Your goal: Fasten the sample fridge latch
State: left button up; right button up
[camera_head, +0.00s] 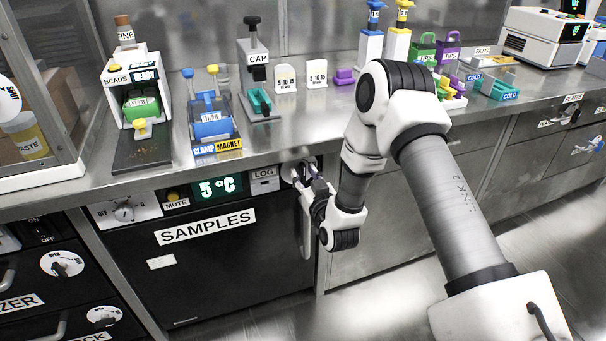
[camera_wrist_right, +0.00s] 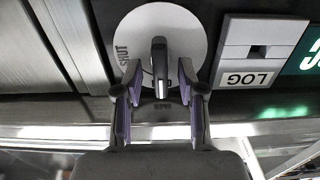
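The sample fridge (camera_head: 210,270) is the dark front labelled SAMPLES, and its door looks closed. Its latch (camera_head: 288,171) is a white round plate at the top right corner, partly hidden by my right gripper (camera_head: 306,174). In the right wrist view, which is upside down, the latch plate (camera_wrist_right: 178,22) carries a dark turning handle (camera_wrist_right: 159,58). SHUT is printed at the plate's left, and a word partly hidden, seemingly OPEN, lies at its lower edge. The handle stands vertical in that view, between the two open fingers of my right gripper (camera_wrist_right: 160,80), with gaps on both sides. My left gripper is not in view.
A LOG box (camera_head: 264,180), a 5 °C display (camera_head: 217,189) and a MUTE button (camera_head: 172,196) sit left of the latch. The steel bench (camera_head: 310,125) overhangs above, with racks and devices on it. A vertical door handle (camera_head: 306,235) hangs below my right gripper.

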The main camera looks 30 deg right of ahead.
jog(key=shift+w, duration=0.55)
jog(key=shift+d, duration=0.1)
jog(key=shift+c, duration=0.3)
grip_shut()
